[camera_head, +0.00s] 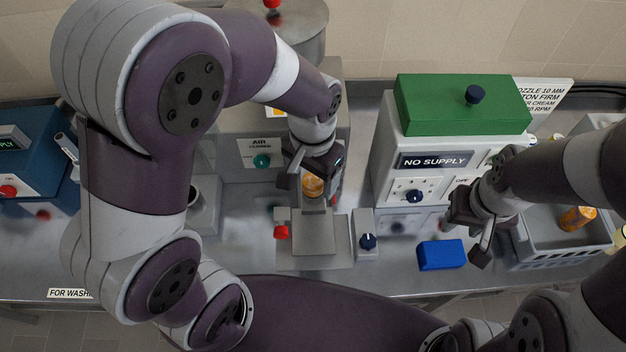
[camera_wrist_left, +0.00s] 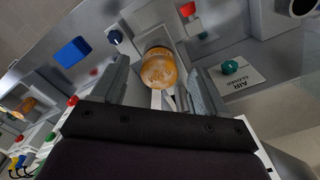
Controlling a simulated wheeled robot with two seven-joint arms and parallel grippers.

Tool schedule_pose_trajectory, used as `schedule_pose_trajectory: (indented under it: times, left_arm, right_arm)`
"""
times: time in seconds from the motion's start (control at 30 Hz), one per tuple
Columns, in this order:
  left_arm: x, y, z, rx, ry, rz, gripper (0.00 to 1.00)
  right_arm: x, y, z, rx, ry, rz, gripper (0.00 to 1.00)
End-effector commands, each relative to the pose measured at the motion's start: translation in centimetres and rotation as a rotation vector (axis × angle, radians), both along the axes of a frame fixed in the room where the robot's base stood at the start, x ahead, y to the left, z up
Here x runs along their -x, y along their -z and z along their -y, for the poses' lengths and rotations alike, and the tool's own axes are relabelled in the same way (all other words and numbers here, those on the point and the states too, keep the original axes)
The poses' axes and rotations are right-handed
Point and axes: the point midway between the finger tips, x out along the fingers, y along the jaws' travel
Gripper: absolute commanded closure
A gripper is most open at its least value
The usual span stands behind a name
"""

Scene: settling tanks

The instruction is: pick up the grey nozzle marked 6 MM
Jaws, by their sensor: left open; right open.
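I cannot make out a grey nozzle marked 6 MM in either view. My left gripper (camera_head: 318,172) is open, low over the grey stand at the middle of the bench. An orange-brown jar (camera_head: 313,187) shows just below it. In the left wrist view the jar (camera_wrist_left: 158,68) appears between the two open fingers; I cannot tell whether they touch it. My right gripper (camera_head: 474,232) is open and empty, above the bench near the blue block.
A white machine with a green top (camera_head: 462,105) and a "NO SUPPLY" display stands right of centre. A blue block (camera_head: 441,255) lies before it. A grey crate (camera_head: 560,257) holding an orange jar (camera_head: 577,218) is at the right. A blue box (camera_head: 30,150) stands left.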

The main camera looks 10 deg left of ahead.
Motion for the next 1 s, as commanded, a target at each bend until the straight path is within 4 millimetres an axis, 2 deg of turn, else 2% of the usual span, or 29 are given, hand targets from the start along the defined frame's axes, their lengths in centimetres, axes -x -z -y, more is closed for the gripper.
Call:
schedule_pose_trajectory:
  times: [0.1, 0.27, 0.4, 0.43, 0.47, 0.8, 1.0]
  left_arm:
    - [0.0, 0.7, 0.0, 0.0, 0.0, 0.0, 0.27]
    - [0.0, 0.7, 0.0, 0.0, 0.0, 0.001, 0.27]
    - [0.0, 0.7, 0.0, 0.0, 0.0, 0.001, 0.72]
    - [0.0, 0.7, 0.0, 0.0, 0.0, 0.001, 0.82]
    - [0.0, 0.7, 0.0, 0.0, 0.0, 0.001, 0.87]
    - [0.0, 0.4, 0.0, 0.001, 0.0, 0.002, 0.88]
    - [-0.2, -2.3, 0.1, 0.003, 0.0, 0.008, 0.88]
  right_arm:
    - [0.0, -0.1, 0.0, 0.0, 0.0, -0.001, 0.57]
    - [0.0, 0.0, 0.0, 0.0, 0.0, -0.001, 0.57]
    - [0.0, 0.0, 0.0, 0.0, 0.0, -0.001, 0.57]
    - [0.0, 0.0, 0.0, 0.0, 0.0, -0.001, 0.57]
    - [0.0, 0.0, 0.0, 0.0, 0.0, -0.001, 0.57]
    - [0.0, 0.2, 0.0, 0.0, 0.0, -0.001, 0.57]
    - [0.0, 1.3, 0.0, 0.0, 0.0, -0.001, 0.57]
